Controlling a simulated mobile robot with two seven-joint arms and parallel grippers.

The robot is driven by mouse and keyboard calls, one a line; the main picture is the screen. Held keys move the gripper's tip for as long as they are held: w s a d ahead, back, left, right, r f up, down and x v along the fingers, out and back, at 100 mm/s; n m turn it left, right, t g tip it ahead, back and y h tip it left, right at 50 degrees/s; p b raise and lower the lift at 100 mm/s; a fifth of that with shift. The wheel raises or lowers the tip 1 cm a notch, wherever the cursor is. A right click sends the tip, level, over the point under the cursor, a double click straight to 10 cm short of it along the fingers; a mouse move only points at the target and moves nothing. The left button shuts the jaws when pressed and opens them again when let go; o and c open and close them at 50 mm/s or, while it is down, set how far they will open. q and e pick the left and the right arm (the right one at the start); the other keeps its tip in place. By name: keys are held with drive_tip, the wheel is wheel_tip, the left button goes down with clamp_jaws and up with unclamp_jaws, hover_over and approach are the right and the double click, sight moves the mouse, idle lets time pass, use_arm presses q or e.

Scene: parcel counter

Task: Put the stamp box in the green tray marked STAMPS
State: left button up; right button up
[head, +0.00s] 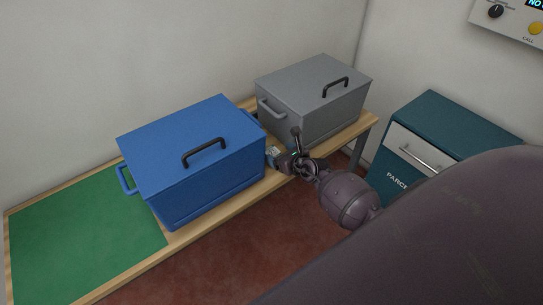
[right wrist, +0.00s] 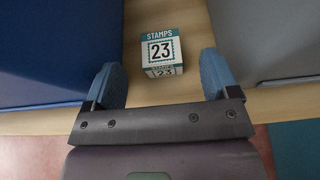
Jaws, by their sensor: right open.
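The stamp box (right wrist: 161,48), a small white and dark green box marked STAMPS 23, sits on the wooden counter between the blue and grey boxes. In the head view the stamp box (head: 273,152) is small and partly hidden by my right gripper (head: 285,157). In the right wrist view my right gripper (right wrist: 163,82) is open, with a blue finger on each side, and the stamp box is just ahead of the gap between them. No green tray marked STAMPS shows; a plain green mat (head: 75,240) lies at the counter's left. My left gripper is not in view.
A blue lidded box (head: 205,175) stands left of my right gripper, and a grey lidded box (head: 310,95) stands behind it to the right. The gap of wooden counter (right wrist: 195,20) between them is narrow. A teal parcel cabinet (head: 440,125) stands at the right.

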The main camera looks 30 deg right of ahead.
sight(271, 151)
drive_tip(key=shift+f+b+x, duration=0.2)
drive_tip(key=shift+b+x, duration=0.25)
drive_tip(key=shift+x, duration=0.75)
drive_tip(key=shift+f+b+x, duration=0.2)
drive_tip(key=shift+b+x, duration=0.2)
drive_tip(key=shift+x, duration=0.75)
drive_tip(key=shift+w+f, duration=0.2)
drive_tip(key=shift+w, duration=0.25)
drive_tip(key=c, duration=1.1)
drive_tip(key=shift+s+r, duration=0.1)
drive_tip(key=shift+r, duration=0.05)
